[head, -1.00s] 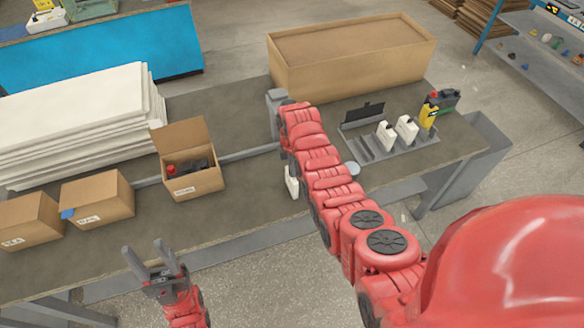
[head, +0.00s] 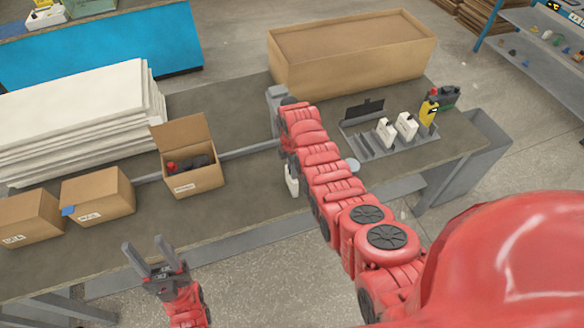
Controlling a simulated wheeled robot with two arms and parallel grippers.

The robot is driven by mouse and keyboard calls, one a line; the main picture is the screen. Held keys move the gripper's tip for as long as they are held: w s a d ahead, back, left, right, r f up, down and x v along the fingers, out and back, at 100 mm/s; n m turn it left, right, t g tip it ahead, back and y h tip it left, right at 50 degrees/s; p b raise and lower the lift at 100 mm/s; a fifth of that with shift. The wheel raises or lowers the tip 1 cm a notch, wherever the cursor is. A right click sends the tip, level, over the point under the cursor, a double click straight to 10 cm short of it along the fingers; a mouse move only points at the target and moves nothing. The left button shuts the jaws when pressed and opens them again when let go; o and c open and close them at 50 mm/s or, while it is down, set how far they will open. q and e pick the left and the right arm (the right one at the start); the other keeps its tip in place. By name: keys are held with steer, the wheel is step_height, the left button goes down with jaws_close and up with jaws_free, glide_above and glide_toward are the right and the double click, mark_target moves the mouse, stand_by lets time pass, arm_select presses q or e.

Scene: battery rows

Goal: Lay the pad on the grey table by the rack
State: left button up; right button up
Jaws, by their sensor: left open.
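The grey table (head: 238,209) runs across the view with a dark top. The grey slotted rack (head: 376,152) is on its right part and holds white battery-like blocks (head: 406,126), with a yellow one (head: 428,113) at its right end. I cannot pick out the pad with certainty; a stack of white sheets (head: 75,110) lies at the left. My left gripper (head: 143,252) is open and empty, in front of the table's near edge. My right arm reaches over the table left of the rack; its gripper is hidden. A white block (head: 291,181) shows beside that arm.
An open carton (head: 193,182) with dark items stands at the middle left, beside two smaller cartons (head: 98,193) (head: 28,216). A large cardboard box (head: 350,75) stands at the back. Bare tabletop shows between the open carton and my right arm.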

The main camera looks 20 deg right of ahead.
steer(key=shift+r, duration=0.3)
steer(key=shift+w+r, duration=0.1)
steer(key=shift+r, duration=0.25)
step_height(320, 180, up, 4)
steer(key=shift+f+b, duration=0.1)
steer(key=shift+b, duration=0.95)
step_height(320, 180, up, 7)
steer(key=p, duration=0.4)
